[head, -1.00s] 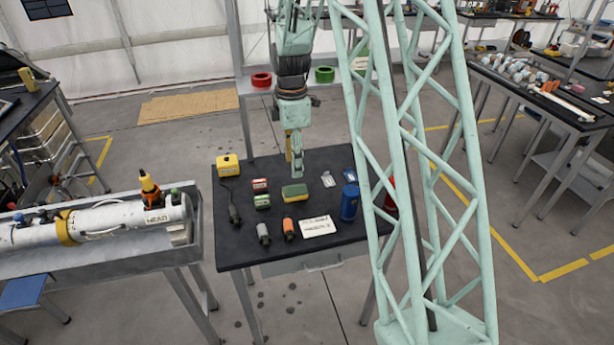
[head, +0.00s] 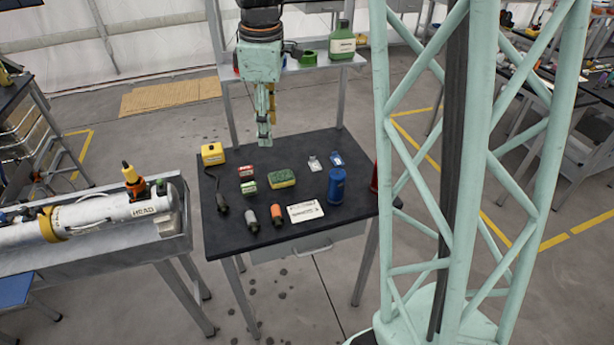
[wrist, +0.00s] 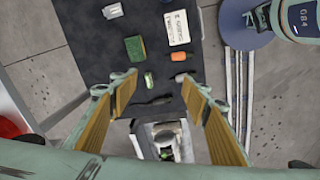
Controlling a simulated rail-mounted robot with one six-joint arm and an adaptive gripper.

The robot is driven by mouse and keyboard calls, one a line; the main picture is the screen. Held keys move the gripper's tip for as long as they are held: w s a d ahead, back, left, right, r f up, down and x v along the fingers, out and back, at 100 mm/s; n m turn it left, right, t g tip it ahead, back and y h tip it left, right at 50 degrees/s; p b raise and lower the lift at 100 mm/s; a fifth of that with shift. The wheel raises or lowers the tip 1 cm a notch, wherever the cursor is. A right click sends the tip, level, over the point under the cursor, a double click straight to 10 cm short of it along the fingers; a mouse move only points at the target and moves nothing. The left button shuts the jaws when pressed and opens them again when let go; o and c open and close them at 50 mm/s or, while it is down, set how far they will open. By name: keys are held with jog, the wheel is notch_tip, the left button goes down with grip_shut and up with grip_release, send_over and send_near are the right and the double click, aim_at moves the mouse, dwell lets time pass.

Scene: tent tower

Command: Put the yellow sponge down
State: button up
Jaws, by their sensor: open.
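The yellow sponge (head: 282,179), with a green top, lies flat on the black table among small items. It also shows in the wrist view (wrist: 134,49), green side up, at upper left of centre. My gripper (head: 265,143) hangs above the table, up and to the left of the sponge in the head view, apart from it. In the wrist view my gripper (wrist: 158,78) has its two yellow-padded fingers spread wide with nothing between them.
On the black table (head: 240,230) stand a yellow box (head: 212,154), a blue canister (head: 336,186), a white label card (head: 305,211), an orange-tipped item (head: 277,215) and small red and green boxes. A shelf with a green bottle (head: 342,40) is behind. A trough (head: 170,242) stands left.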

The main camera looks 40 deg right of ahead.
jog(key=s+a+r+m+t, duration=0.1)
jog(key=s+a+r+m, duration=0.3)
jog(key=s+r, duration=0.5)
jog(key=s+a+r+m, duration=0.1)
jog(key=s+a+m, duration=0.1)
jog(key=s, duration=0.6)
jog(key=s+a+r+m+t, duration=0.1)
jog(key=s+a+r+m, duration=0.1)
jog(key=s, duration=0.7)
jog(key=s+a+r+m+t, duration=0.1)
jog(key=s+a, duration=0.3)
jog(key=s, duration=0.4)
jog(key=shift+s+a+r+m, duration=0.15)
jog(key=shift+s+r+m, duration=0.15)
jog(key=shift+r+m, duration=0.4)
jog(key=shift+f+b, duration=2.1)
jog(key=shift+b, duration=0.1)
jog(key=shift+f, duration=0.1)
notch_tip(320, 180, down, 8)
jog(key=b, duration=0.8)
